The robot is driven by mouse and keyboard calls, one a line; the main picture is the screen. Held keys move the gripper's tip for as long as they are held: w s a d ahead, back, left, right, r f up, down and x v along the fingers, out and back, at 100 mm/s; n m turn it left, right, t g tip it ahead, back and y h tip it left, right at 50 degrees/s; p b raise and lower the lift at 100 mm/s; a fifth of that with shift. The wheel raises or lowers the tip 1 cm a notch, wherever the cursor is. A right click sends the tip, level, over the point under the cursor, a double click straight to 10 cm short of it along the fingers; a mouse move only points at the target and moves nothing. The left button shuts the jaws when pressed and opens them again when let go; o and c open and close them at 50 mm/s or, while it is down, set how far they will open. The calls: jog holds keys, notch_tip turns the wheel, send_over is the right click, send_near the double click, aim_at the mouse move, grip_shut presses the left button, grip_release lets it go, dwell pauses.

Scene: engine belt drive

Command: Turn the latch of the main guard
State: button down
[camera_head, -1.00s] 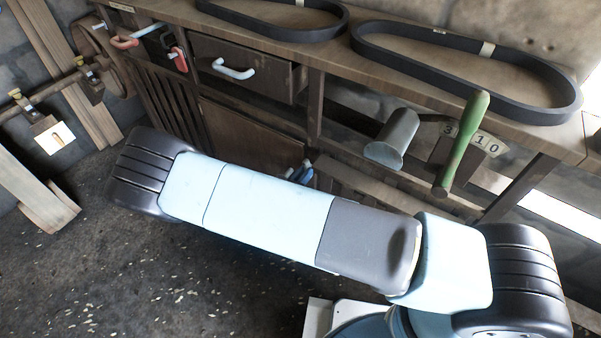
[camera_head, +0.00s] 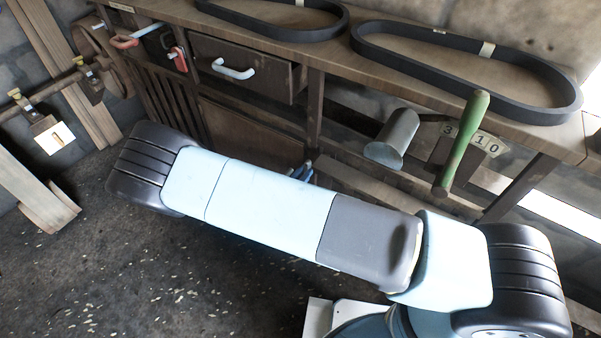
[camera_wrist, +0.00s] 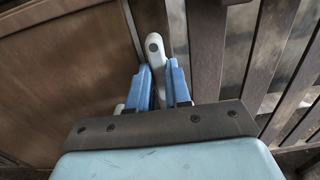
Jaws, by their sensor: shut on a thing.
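The latch (camera_wrist: 154,50) is a pale grey-white lever with a rounded end, seen in the wrist view at the edge of a brown wooden panel (camera_wrist: 65,75), which looks like the main guard. My gripper (camera_wrist: 160,75) has blue fingers, one on each side of the latch, and is shut on it. The latch cannot be made out there.
Dark slats (camera_wrist: 265,55) stand right of the latch. Above the panel is a drawer (camera_head: 240,70) with a white handle. A green-handled lever (camera_head: 462,145) and grey cylinder (camera_head: 392,138) stick out at the right. Black belts (camera_head: 465,70) lie on the bench top.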

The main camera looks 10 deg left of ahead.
jog(key=c, duration=1.1)
grip_release()
jog(key=shift+a, duration=0.15)
jog(key=shift+o, duration=0.2)
jog(key=v, duration=1.3)
jog(key=shift+s, duration=0.35)
jog(key=shift+a+f, duration=0.1)
jog(key=shift+a, duration=0.05)
